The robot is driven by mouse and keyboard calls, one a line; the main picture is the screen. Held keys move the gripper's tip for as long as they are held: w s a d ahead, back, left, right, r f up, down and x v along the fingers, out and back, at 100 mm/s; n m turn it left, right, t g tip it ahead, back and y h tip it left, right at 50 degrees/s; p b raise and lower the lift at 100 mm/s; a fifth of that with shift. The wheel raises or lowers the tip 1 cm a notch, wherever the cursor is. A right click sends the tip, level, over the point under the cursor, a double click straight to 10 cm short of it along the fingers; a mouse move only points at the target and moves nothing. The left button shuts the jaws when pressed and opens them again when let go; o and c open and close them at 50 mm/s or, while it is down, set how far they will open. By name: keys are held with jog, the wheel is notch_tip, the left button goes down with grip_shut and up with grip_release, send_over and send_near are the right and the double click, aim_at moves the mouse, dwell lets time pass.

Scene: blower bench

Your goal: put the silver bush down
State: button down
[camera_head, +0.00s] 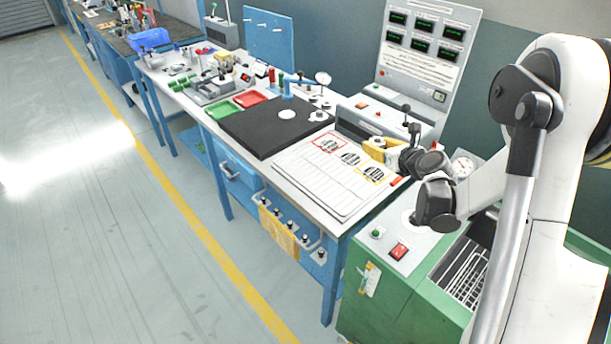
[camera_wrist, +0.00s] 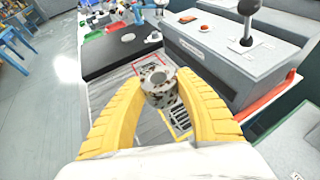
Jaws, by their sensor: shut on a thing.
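The silver bush (camera_wrist: 158,86) is a short speckled metal ring with a round hole. In the wrist view it sits upright between the yellow fingertips of my gripper (camera_wrist: 160,90), which is shut on it. Below it is a white sheet (camera_head: 310,185) with a red-outlined square (camera_head: 329,145), a middle picture (camera_head: 350,158) and a yellow-outlined square (camera_head: 372,174). In the head view my gripper (camera_head: 382,151) is over the sheet's right edge, and the bush cannot be made out. I cannot tell its exact height above the sheet.
A black mat (camera_head: 265,130) lies left of the sheet, with green (camera_head: 224,110) and red (camera_head: 251,98) trays beyond. A grey control box with a black-knobbed lever (camera_wrist: 249,20) stands close on the right. A green machine (camera_head: 380,300) is in front.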

jog(key=b, duration=0.5)
send_over(336, 166)
notch_tip(336, 166, down, 8)
jog(key=shift+w+d+r, duration=0.1)
jog(key=shift+w+r, duration=0.05)
jog(key=shift+r, duration=0.05)
jog(key=shift+f+b, duration=0.95)
jog(key=shift+f, duration=0.9)
jog(key=shift+f, duration=0.2)
jog(key=c, duration=1)
grip_release()
jog(key=shift+o, duration=0.2)
